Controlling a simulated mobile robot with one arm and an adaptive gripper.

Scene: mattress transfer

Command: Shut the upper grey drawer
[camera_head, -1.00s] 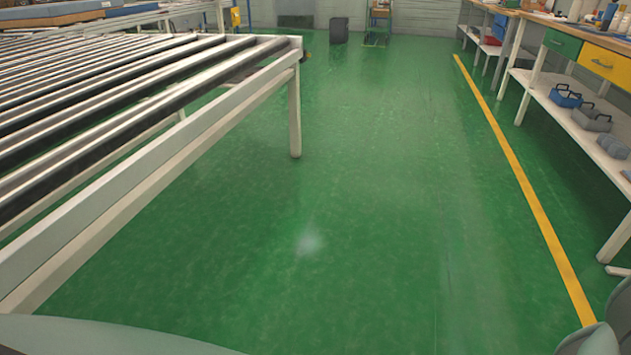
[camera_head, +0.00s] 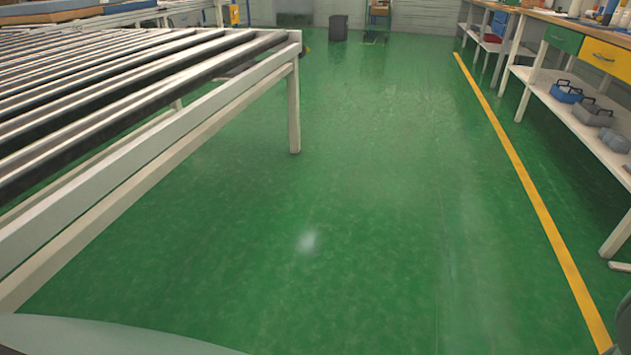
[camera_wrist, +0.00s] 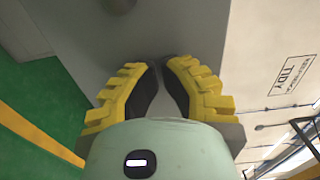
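My gripper (camera_wrist: 160,78) shows in the wrist view with yellow ribbed fingers and dark inner pads. Its fingertips come together with only a thin gap between them, and nothing shows held there. A plain grey surface (camera_wrist: 190,38) fills the middle of the wrist view behind the fingertips. I cannot tell whether it is the upper grey drawer or another panel, nor whether the fingertips touch it. No grey drawer can be made out in the head view, and my gripper is not seen there.
In the head view, a white roller table (camera_head: 200,112) stands left. Green floor (camera_head: 390,190) between is clear.

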